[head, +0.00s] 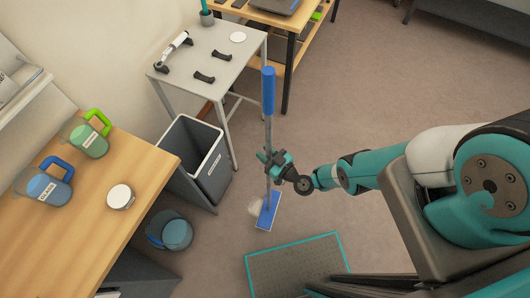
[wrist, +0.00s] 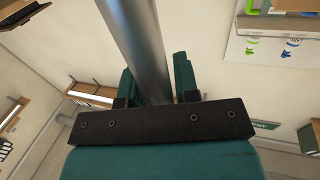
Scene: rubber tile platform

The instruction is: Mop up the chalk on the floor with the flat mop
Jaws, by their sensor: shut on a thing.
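My gripper (head: 272,163) is shut on the grey pole of the flat mop (head: 268,130), below its blue grip. The mop stands nearly upright, with its blue flat head (head: 268,211) down at the floor. A pale whitish patch of chalk (head: 256,207) shows at the left edge of the mop head; the head may hide part of it. In the wrist view, the grey pole (wrist: 145,45) runs between the two teal fingers of my gripper (wrist: 158,85). The mop head is out of that view.
A grey bin (head: 206,160) stands left of the mop, by a small grey table (head: 215,55). A blue bucket (head: 170,230) is on the floor near the wooden counter (head: 90,215). A teal-edged rubber mat (head: 297,268) lies in front. Floor on the right is clear.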

